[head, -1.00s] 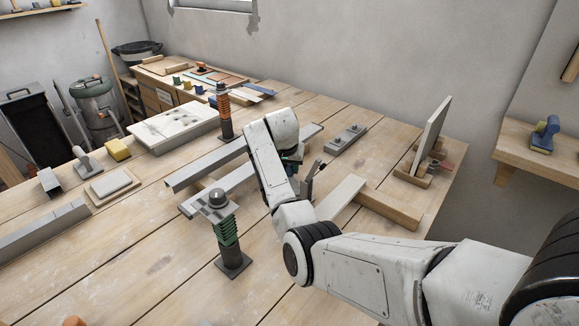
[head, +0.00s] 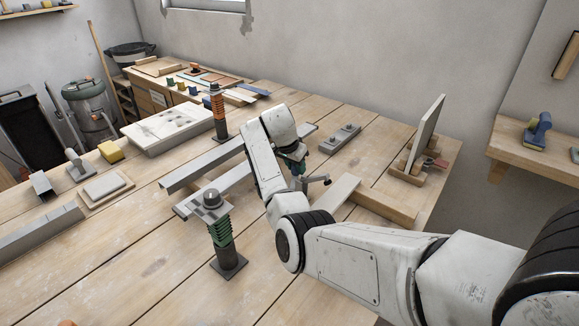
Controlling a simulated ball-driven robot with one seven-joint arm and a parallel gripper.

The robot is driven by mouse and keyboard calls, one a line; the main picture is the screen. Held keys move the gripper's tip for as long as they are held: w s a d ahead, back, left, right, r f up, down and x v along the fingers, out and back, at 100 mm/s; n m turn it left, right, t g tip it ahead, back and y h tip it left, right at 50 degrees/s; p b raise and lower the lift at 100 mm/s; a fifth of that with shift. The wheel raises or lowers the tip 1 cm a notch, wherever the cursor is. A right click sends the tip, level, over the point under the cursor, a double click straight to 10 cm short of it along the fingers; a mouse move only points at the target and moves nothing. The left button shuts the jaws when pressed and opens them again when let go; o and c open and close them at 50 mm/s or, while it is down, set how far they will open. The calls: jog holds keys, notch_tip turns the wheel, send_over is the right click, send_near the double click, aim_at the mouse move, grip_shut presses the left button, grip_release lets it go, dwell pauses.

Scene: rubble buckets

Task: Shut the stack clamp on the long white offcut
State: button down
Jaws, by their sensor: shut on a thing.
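My gripper (head: 297,170) is beyond the bent white arm links, pointing down at the middle of the bench. Its fingertips are mostly hidden by my arm. It is shut on what looks like the handle of the stack clamp. The rest of the clamp is hidden. A pale flat strip, probably the long white offcut (head: 337,192), lies just right of the clamp. My arm covers its near end. I cannot tell whether the clamp presses on it.
Green-ringed (head: 222,240) and orange-ringed (head: 217,112) posts stand left of my arm. A grey channel bar (head: 195,168) lies between them. A wooden bar (head: 385,205) and an upright pale board (head: 428,130) are at the right.

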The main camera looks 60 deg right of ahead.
jog(key=s+m, duration=0.1)
jog(key=s+m+g, duration=0.1)
jog(key=m, duration=0.1)
jog(key=shift+s+d+y+b, duration=0.2)
jog(key=shift+y+b, duration=0.1)
jog(key=shift+b, duration=0.05)
jog(key=shift+s+a+m+g+y, duration=0.15)
jog(key=shift+s+m+g, duration=0.15)
jog(key=shift+s+m, duration=0.35)
jog(key=shift+s+m+g+y, duration=0.15)
jog(key=shift+s+m+g, duration=0.2)
jog(key=shift+m, duration=0.6)
jog(key=shift+s, duration=0.1)
jog(key=c, duration=0.8)
grip_release()
jog(key=shift+r, duration=0.1)
jog(key=v, duration=1)
jog(key=shift+a+r+b, duration=0.1)
jog(key=shift+r+b, duration=0.15)
jog(key=shift+b, duration=0.1)
